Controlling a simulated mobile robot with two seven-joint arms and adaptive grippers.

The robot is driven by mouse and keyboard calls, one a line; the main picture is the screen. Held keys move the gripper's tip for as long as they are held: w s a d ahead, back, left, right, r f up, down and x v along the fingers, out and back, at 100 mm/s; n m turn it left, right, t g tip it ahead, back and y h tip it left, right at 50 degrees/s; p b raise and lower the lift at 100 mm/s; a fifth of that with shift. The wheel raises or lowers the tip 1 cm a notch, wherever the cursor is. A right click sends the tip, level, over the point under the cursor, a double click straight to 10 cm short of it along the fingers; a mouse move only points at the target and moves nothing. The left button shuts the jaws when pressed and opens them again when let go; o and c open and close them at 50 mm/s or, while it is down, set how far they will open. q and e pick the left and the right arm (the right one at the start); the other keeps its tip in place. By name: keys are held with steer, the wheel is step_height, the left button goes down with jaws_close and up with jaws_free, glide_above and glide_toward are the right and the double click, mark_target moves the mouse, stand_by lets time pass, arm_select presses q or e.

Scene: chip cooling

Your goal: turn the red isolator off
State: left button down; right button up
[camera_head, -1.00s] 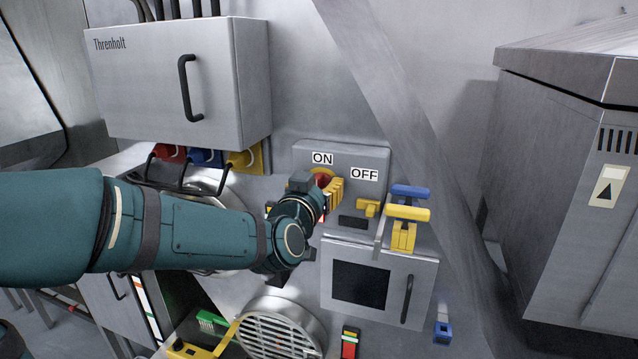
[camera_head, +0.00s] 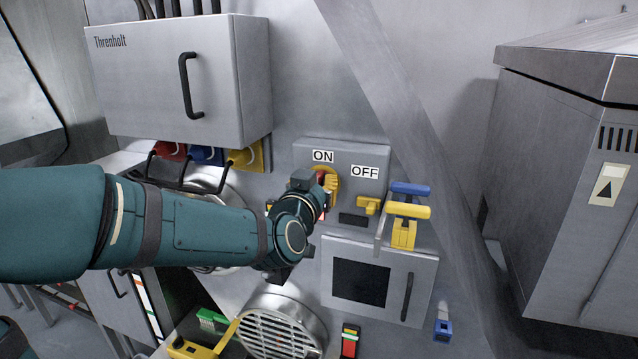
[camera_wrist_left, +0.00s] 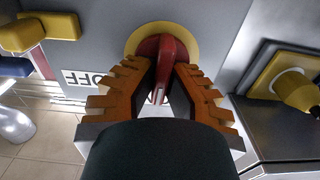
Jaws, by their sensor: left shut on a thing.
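The red isolator handle (camera_wrist_left: 163,60) sits on a round yellow plate (camera_wrist_left: 136,40) in the left wrist view. In the head view the red handle (camera_head: 320,177) is mostly hidden behind my left gripper (camera_head: 330,188). The gripper's orange-yellow fingers (camera_wrist_left: 161,85) are on both sides of the handle and shut on it. The grey isolator panel (camera_head: 345,150) carries an ON label (camera_head: 323,156) above the handle and an OFF label (camera_head: 364,172) to its right. My right gripper is not in view.
A small yellow knob (camera_head: 369,205) is on the panel right of the gripper. Blue (camera_head: 410,190) and yellow (camera_head: 408,211) T-handles stand further right. A grey cabinet (camera_head: 180,85) with a black handle is up left. A round vent (camera_head: 280,330) is below.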

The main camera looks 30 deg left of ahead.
arm_select(q)
steer(key=m, duration=0.3)
steer(key=shift+d+m+b, duration=0.1)
steer(key=shift+m+b, duration=0.2)
steer(key=shift+b, duration=0.1)
steer(key=m, duration=0.4)
steer(key=shift+w+d+f+m, duration=0.1)
steer(key=shift+d+m, duration=0.05)
steer(key=shift+m, duration=0.15)
steer(key=shift+d+f+m+b, duration=0.1)
steer(key=shift+f+m+b, duration=0.05)
steer(key=shift+m, duration=2.15)
steer(key=shift+d+f+m+b, duration=0.1)
steer(key=shift+m+b, duration=0.05)
steer(key=shift+m, duration=2.15)
steer(key=shift+a, duration=0.1)
steer(key=c, duration=1)
jaws_free()
steer(key=shift+w+f, duration=0.1)
steer(key=shift+v, duration=3.8)
